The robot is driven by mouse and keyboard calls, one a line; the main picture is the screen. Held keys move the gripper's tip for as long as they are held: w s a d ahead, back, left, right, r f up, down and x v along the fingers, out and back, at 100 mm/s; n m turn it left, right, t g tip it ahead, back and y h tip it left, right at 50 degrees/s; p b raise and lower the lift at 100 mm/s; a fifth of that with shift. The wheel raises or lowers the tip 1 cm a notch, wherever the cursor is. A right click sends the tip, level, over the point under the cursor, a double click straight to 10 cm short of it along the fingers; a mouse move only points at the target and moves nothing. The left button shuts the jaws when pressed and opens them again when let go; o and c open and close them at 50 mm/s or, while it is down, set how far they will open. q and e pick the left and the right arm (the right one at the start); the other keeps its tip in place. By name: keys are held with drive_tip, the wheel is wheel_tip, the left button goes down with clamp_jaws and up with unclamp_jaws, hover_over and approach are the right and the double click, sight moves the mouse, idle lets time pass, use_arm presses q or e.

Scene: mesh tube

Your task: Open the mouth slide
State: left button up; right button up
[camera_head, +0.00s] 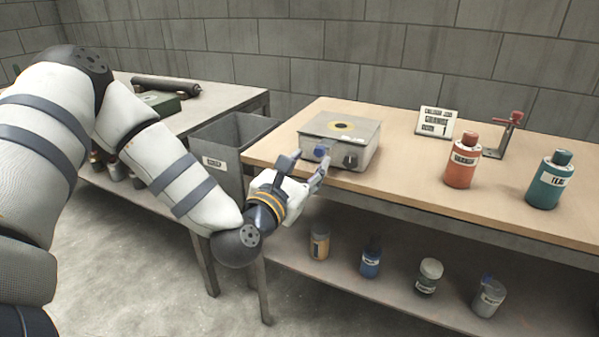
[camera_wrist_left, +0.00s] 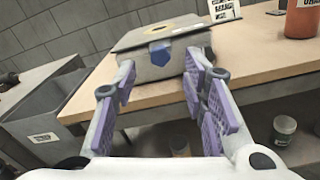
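A grey metal box (camera_head: 338,140) sits near the left end of the wooden bench. Its top has a yellow-ringed dark round spot (camera_head: 341,125), and its front has a blue tab (camera_head: 321,150) and a dark knob (camera_head: 350,161). Which part is the mouth slide, I cannot tell for sure. My left gripper (camera_head: 304,166) is just in front of the box, fingers spread. In the left wrist view the open fingers (camera_wrist_left: 158,92) point at the box's front, with the blue tab (camera_wrist_left: 160,56) between and beyond them. Nothing is between the fingers. My right gripper is not in view.
An orange bottle (camera_head: 461,165), a teal bottle (camera_head: 548,182), a sign card (camera_head: 436,122) and a red-topped stand (camera_head: 507,132) are on the bench (camera_head: 410,185). A grey bin (camera_head: 228,140) stands to the left. Several jars sit on the lower shelf (camera_head: 400,285).

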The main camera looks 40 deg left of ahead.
use_arm(q)
drive_tip(key=v, duration=0.5)
drive_tip(key=shift+s+d, duration=0.1)
drive_tip(key=shift+s, duration=0.1)
